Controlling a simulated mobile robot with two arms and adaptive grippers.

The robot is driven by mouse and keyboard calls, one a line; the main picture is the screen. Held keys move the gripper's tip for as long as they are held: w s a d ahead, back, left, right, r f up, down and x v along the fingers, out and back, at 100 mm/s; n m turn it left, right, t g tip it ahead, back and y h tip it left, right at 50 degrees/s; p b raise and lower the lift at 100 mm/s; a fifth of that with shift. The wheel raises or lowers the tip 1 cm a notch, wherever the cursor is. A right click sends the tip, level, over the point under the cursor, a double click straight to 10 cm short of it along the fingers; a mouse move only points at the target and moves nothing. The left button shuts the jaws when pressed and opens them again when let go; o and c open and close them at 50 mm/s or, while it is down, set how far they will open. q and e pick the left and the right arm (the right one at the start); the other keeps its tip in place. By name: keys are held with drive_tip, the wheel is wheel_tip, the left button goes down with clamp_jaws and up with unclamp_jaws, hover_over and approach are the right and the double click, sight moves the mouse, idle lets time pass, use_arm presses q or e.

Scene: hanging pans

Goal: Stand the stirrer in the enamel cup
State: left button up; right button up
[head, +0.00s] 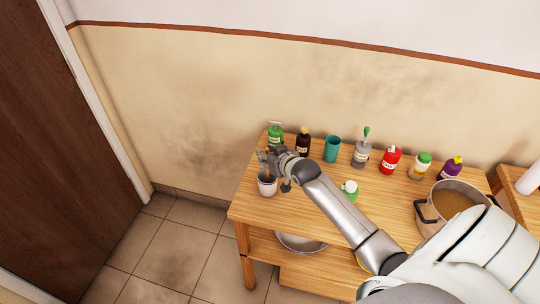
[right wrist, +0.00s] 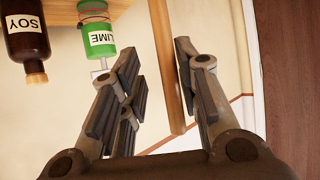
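The white enamel cup (head: 267,186) stands near the left front edge of the table in the head view. My right gripper (head: 273,168) is just above and behind it, partly covering its mouth. In the right wrist view, a plain wooden stick, the stirrer (right wrist: 166,65), runs between the fingers of my right gripper (right wrist: 160,80). The fingers are apart, with a clear gap on the stick's left side; the stick is close to the right finger. The wrist picture is upside down. My left gripper is not in view.
Behind the gripper stand a green lime bottle (head: 275,134), a dark soy bottle (head: 303,142) and a teal cup (head: 332,149). More bottles line the back. A pot (head: 432,220) stands at right. The table's front left (head: 247,205) is bare.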

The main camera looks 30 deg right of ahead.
drive_tip(key=shift+s+r, duration=0.1)
drive_tip(key=shift+r, duration=0.6)
drive_tip(key=b+v, duration=0.1)
drive_tip(key=v, duration=1)
drive_tip(key=shift+s, duration=0.35)
drive_tip(key=shift+a+r, duration=0.1)
drive_tip(key=shift+r, duration=0.05)
